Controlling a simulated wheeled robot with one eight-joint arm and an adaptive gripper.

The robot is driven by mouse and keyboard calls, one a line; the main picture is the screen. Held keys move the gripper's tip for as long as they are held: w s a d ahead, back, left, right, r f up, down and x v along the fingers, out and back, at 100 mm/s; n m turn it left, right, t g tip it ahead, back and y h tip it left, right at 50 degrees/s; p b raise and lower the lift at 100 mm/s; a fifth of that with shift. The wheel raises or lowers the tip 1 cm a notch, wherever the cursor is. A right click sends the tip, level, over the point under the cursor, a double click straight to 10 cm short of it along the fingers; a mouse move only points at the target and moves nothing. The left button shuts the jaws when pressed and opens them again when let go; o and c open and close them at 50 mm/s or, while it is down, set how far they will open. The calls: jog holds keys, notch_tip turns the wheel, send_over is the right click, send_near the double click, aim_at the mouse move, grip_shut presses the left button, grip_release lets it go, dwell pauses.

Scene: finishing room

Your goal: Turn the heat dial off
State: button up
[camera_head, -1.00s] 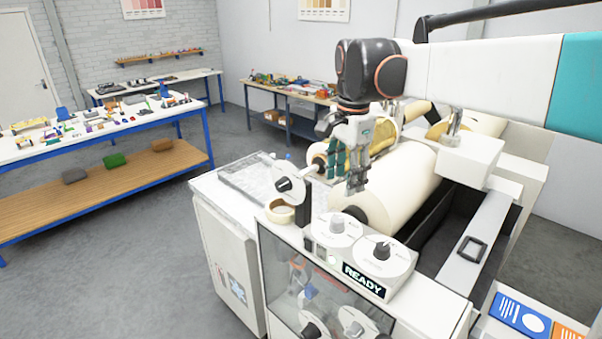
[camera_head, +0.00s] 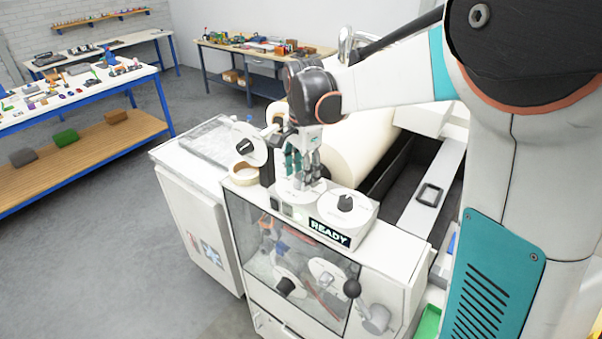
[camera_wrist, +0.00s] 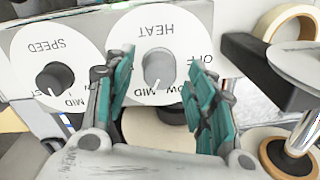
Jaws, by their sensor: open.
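The heat dial (camera_wrist: 140,35) is a white disc with a grey knob (camera_wrist: 158,68), seen upside down in the wrist view. The knob's white mark points toward the MID and LOW labels; the exact setting is hard to tell. OFF is printed at the right, partly behind a finger. My gripper (camera_wrist: 160,66) is open, its teal fingers on either side of the knob; I cannot tell whether they touch it. In the head view my gripper (camera_head: 302,178) is over the dial plate (camera_head: 288,194) and hides the knob.
The speed dial (camera_head: 346,204) with a black knob sits beside the heat dial, above a READY display (camera_head: 330,232). An upright disc with a black knob (camera_head: 246,147) and a tape roll (camera_head: 243,173) stand close on the left. A large cream roll (camera_head: 350,150) lies behind.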

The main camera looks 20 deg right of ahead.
jog(key=shift+f, duration=0.45)
jog(key=c, duration=1.1)
